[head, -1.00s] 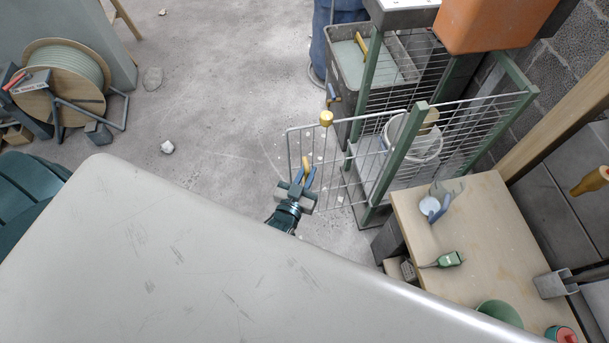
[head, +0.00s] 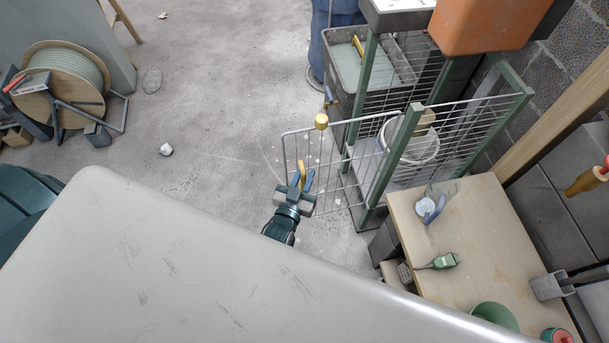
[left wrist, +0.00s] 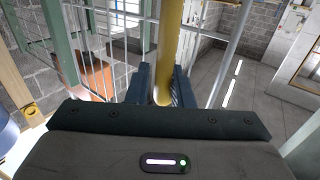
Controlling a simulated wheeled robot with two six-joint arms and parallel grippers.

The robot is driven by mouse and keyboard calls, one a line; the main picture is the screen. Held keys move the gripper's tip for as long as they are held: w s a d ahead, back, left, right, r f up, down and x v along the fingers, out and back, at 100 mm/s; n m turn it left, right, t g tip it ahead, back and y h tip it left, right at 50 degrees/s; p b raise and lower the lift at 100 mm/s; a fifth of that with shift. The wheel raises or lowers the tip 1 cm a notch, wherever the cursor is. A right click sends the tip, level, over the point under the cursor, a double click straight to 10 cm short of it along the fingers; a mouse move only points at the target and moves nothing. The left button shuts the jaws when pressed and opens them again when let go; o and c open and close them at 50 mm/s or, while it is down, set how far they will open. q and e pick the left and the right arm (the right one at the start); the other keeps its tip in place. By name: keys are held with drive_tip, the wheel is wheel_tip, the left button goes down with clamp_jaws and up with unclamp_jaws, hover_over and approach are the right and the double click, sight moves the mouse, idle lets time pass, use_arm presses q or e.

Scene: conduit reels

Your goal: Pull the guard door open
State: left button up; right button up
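The guard door (head: 345,185) is a pale wire-mesh panel that reaches left from a green post (head: 398,160). A yellow knob (head: 321,121) sits at its top edge. My left gripper (head: 303,182) is at the door's left part, with its blue fingers on either side of the upright yellow handle (head: 301,170). In the left wrist view the yellow handle (left wrist: 168,55) stands between the two dark fingers (left wrist: 161,88), which look closed on it. My right gripper is in neither view.
Behind the door are a grey bin (head: 345,75) and a white bucket (head: 425,150). A wooden bench (head: 470,220) with small tools stands right of the door. A cable reel (head: 65,85) is far left. The floor (head: 220,110) left of the door is mostly clear.

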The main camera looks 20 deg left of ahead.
use_arm(q)
drive_tip(key=shift+s+f, duration=0.1)
drive_tip(key=shift+s, duration=0.05)
drive_tip(key=s+b, duration=0.2)
drive_tip(key=s, duration=0.8)
drive_tip(key=shift+s+d, duration=0.15)
drive_tip(key=shift+s, duration=0.15)
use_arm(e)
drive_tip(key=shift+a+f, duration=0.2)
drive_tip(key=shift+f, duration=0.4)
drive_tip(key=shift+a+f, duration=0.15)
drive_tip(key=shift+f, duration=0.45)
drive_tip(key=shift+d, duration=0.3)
